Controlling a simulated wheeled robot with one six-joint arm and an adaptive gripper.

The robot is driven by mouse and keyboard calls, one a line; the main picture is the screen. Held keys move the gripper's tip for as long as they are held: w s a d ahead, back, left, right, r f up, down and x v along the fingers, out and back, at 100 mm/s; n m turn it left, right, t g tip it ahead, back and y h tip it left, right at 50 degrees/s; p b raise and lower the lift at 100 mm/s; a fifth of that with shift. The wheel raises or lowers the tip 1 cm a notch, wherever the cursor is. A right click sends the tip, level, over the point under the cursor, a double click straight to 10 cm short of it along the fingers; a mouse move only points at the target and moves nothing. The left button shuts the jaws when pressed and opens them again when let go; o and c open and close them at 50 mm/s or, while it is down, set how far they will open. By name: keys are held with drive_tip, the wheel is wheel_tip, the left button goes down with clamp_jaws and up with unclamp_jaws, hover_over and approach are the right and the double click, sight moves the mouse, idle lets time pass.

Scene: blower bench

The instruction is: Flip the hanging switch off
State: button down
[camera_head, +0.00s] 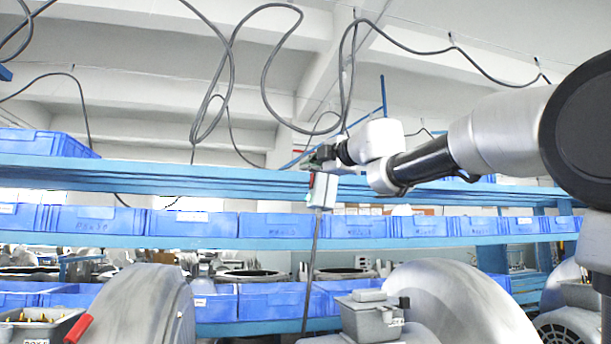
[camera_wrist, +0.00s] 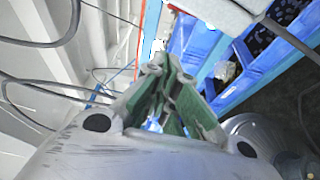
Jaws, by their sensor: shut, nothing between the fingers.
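The hanging switch (camera_head: 324,191) is a small light grey box with a red part on its left side. It hangs in front of the blue shelving, and a grey cable runs down from it. My gripper (camera_head: 319,160) is shut and empty, at the top of the switch box in the head view; I cannot tell whether it touches. In the wrist view my green-sided fingers (camera_wrist: 166,72) are together. A pale grey box edge (camera_wrist: 222,12), likely the switch, shows at the top right there, beside the fingertips. The switch's lever position cannot be made out.
Blue shelf beams (camera_head: 250,184) and several blue bins (camera_head: 281,228) stand behind the switch. Large grey blower housings (camera_head: 455,305) are below. Dark cables (camera_head: 268,75) loop from the ceiling near my arm. A red handle (camera_head: 78,328) is at lower left.

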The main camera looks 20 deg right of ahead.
sight(311, 180)
drive_tip(key=shift+w, duration=0.1)
drive_tip(key=w, duration=0.9)
drive_tip(key=shift+w+d, duration=0.15)
drive_tip(key=shift+d, duration=0.25)
